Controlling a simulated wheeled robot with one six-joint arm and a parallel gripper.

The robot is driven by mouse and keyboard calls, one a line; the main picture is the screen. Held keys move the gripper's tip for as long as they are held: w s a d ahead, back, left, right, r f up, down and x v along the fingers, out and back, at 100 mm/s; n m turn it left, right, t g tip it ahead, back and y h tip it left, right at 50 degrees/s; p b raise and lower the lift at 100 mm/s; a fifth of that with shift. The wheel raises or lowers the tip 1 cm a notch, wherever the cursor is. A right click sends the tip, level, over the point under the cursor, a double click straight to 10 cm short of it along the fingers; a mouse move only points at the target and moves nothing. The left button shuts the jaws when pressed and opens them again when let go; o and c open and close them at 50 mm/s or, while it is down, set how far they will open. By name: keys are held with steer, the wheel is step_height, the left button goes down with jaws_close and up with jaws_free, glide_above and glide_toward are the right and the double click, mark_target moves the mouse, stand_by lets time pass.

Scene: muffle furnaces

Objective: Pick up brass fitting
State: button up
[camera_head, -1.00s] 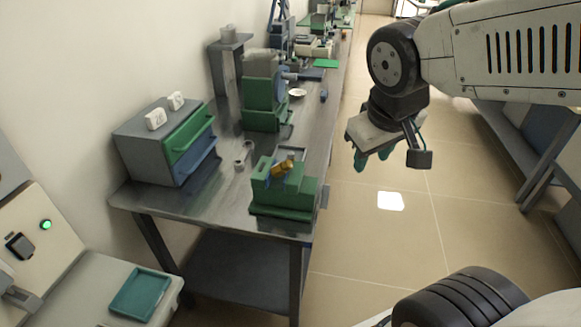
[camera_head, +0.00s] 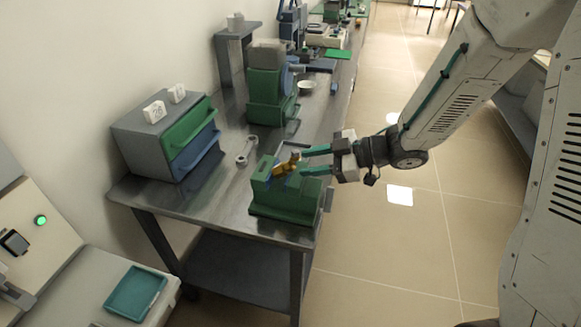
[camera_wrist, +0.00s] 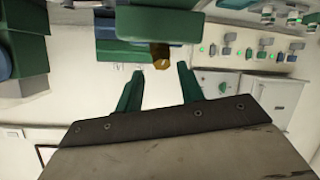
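The brass fitting (camera_head: 288,164) is a small golden piece sitting tilted in the top of a green vise-like block (camera_head: 284,207) at the near end of the workbench. My gripper (camera_head: 303,161) reaches in from the right, its two green fingers pointing left at the fitting. In the wrist view the fingers (camera_wrist: 158,80) are spread apart with nothing between them. The brass fitting (camera_wrist: 160,56) shows just beyond the fingertips, partly hidden by a green part of the block. Whether a fingertip touches the fitting I cannot tell.
A grey cabinet (camera_head: 146,141) with green and blue drawers stands left on the metal bench (camera_head: 222,205). A larger green machine (camera_head: 268,90) stands behind. A small grey part (camera_head: 246,150) lies between. A teal tray (camera_head: 135,293) is at lower left.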

mark_target(293, 164)
steer(key=x, duration=0.8)
steer(key=shift+r, duration=0.1)
jaws_close()
